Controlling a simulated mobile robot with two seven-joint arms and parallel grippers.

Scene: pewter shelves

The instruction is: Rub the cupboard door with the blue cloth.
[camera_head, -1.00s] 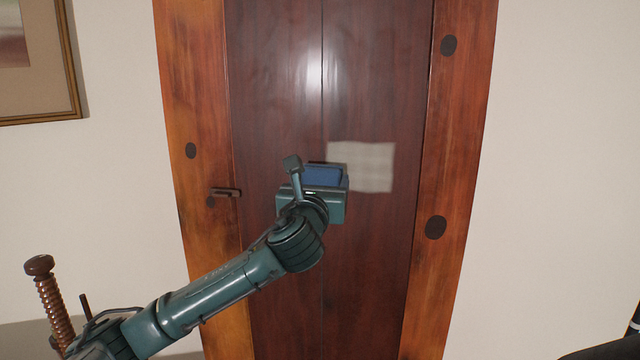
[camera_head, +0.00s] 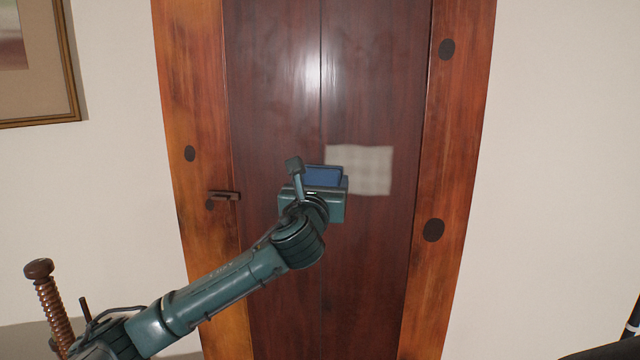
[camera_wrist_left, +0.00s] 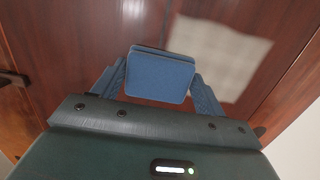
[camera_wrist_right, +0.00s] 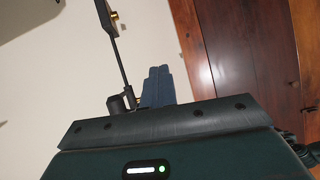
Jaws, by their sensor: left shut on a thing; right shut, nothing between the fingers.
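The cupboard door (camera_head: 375,95) is dark reddish-brown wood with a vertical seam, set in a lighter orange-brown frame. A pale, checked square patch (camera_head: 372,170) shows on the door, right of my left gripper. My left gripper (camera_head: 322,178) is in front of the door's middle and shut on the blue cloth (camera_wrist_left: 160,75), a folded block between its fingers. The pale patch also shows to the upper right in the left wrist view (camera_wrist_left: 222,55). I cannot tell whether the cloth touches the door. My right gripper (camera_wrist_right: 158,85) is shut and empty, seen only in its own wrist view.
A dark handle (camera_head: 224,195) sticks out at the door's left edge. Dark round plugs mark the frame. A framed picture (camera_head: 38,65) hangs on the pale wall at the upper left. A dark rod with a brass-coloured part (camera_wrist_right: 113,35) stands near my right gripper.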

